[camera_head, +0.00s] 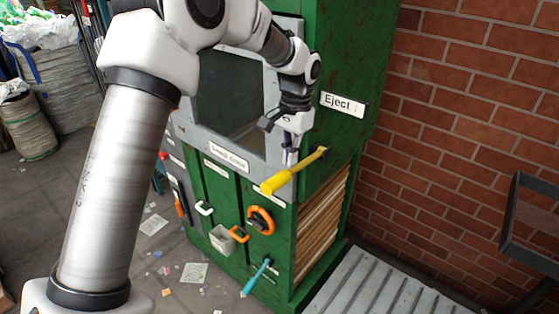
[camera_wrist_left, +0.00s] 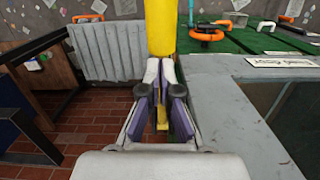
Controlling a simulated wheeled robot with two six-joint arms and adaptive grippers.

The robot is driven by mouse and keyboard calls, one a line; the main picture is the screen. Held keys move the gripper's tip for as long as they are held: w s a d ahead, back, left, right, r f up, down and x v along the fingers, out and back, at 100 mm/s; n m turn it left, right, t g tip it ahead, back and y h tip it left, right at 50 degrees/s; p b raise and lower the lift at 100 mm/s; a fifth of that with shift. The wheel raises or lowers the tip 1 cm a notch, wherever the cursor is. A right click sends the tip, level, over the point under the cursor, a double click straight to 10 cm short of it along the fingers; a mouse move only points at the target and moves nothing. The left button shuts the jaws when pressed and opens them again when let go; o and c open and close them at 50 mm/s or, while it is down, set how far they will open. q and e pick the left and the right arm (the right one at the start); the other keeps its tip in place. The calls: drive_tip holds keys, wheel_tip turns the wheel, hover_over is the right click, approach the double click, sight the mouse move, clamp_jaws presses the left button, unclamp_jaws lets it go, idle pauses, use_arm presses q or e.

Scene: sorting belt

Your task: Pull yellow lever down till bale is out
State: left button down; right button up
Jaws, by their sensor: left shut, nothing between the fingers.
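The yellow lever (camera_head: 283,180) sticks out from the front right side of the green baler (camera_head: 355,55), under the "Eject" sign (camera_head: 342,104). Its thick handle slopes down toward the left in the head view. My left gripper (camera_head: 291,158) is shut and empty, just above and behind the handle. In the left wrist view the closed fingertips (camera_wrist_left: 161,62) are at the yellow lever (camera_wrist_left: 160,28); I cannot tell whether they touch. Brown layered material, apparently the bale (camera_head: 322,228), shows inside the baler's side opening. My right gripper is not in view.
A grey ribbed platform (camera_head: 370,285) lies beside the side opening. Orange handles (camera_head: 261,220) and a teal lever (camera_head: 256,278) stick out of the baler's front. A brick wall (camera_head: 475,130) and a dark frame (camera_head: 530,225) stand at right. Filled sacks (camera_head: 60,65) stand at left.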

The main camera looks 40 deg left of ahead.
sight(294, 170)
use_arm(q)
wheel_tip(294, 170, up, 12)
drive_tip(key=w, duration=0.1)
drive_tip(key=shift+w+f, duration=0.15)
drive_tip(key=shift+w, duration=0.05)
drive_tip(key=shift+d, duration=0.15)
idle(0.4)
